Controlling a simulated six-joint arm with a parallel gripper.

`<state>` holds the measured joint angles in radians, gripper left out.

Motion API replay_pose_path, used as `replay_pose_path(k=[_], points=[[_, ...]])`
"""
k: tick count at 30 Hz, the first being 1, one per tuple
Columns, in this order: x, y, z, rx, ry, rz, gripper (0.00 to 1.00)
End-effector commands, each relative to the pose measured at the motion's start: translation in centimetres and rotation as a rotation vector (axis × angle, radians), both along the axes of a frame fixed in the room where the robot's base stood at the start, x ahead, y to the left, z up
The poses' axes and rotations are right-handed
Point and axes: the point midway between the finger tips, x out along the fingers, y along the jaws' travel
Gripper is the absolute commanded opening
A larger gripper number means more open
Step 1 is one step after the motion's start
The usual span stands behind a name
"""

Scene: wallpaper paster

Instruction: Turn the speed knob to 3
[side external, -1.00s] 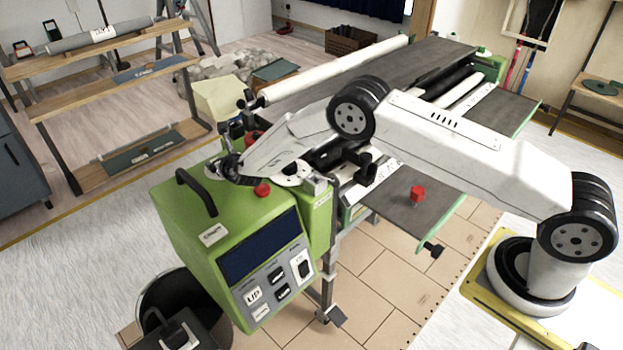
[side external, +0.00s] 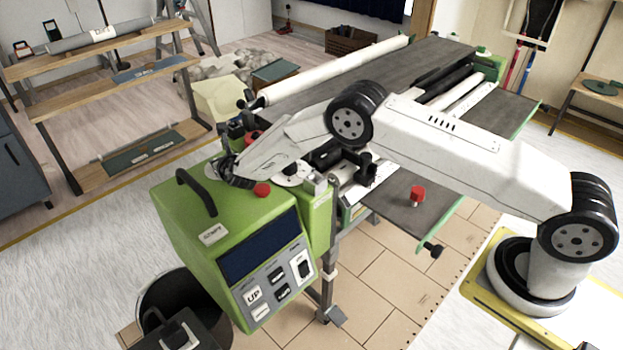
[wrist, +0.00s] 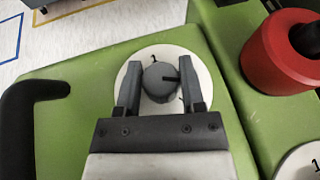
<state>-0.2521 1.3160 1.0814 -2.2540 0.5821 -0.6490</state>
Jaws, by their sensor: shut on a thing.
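The speed knob (wrist: 160,82) is a small grey round knob with a dark pointer line, on a white round dial plate (wrist: 122,75) set in the green machine top. In the wrist view its pointer aims to the right. A "1" shows at the top edge of the plate; other marks are hidden or unreadable. My gripper (wrist: 161,68) is shut on the knob, one dark finger on each side. In the side view my gripper (side external: 226,168) is down at the far edge of the green control box (side external: 185,225) and hides the knob.
A black handle (wrist: 25,110) rises at the left. In the side view a small red knob (side external: 262,189) sits near my gripper.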

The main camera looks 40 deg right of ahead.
Motion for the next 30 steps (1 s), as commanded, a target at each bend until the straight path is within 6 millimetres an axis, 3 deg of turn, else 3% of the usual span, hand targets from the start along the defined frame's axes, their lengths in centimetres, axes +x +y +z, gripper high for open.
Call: replay_pose_path(k=[30], points=[[0.20,-0.03,0.36,0.001,-0.005,-0.334,0.00]])
